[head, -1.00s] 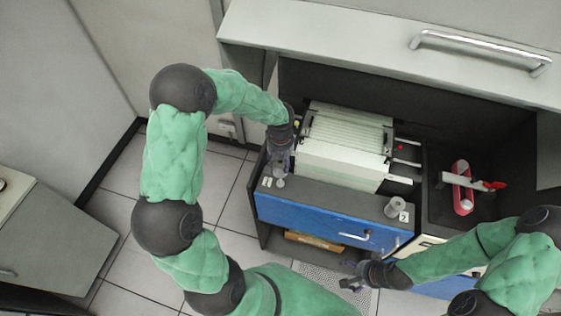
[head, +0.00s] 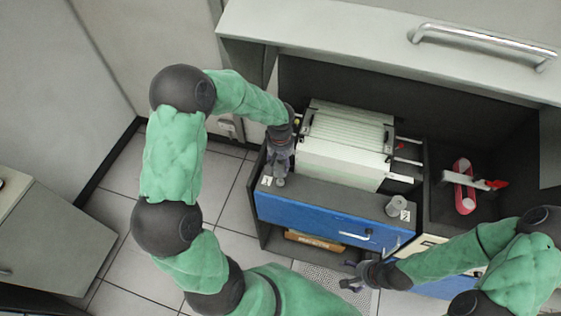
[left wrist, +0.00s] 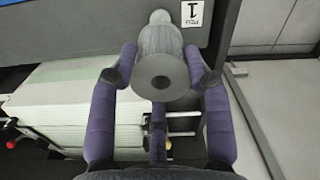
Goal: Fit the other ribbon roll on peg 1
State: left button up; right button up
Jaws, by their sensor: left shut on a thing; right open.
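My left gripper (head: 279,180) is shut on a dark grey ribbon roll at the left end of the grey ledge, beside the peg 1 label (head: 266,181). A pale round piece (left wrist: 160,17) shows at the roll's far end, next to the label. I cannot tell whether the roll is around the peg. Another ribbon roll (head: 397,205) stands at the ledge's right end, by label 2. My right gripper (head: 355,277) is open and empty, low in front of the cabinet.
The white card stack (head: 345,155) in its rack stands just behind the ledge. A blue drawer front (head: 320,220) with a handle is below. A red and grey lever device (head: 464,187) is at the right. An overhanging grey panel with a handle (head: 480,50) is above.

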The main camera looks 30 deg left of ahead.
aim_at(280, 173)
pick_arm(q)
jog(key=shift+f+b, duration=3.55)
jog(key=shift+b, duration=0.05)
dwell(2.1)
jog(key=o, duration=1.3)
jog(key=shift+o, duration=0.2)
notch_tip(280, 173, up, 12)
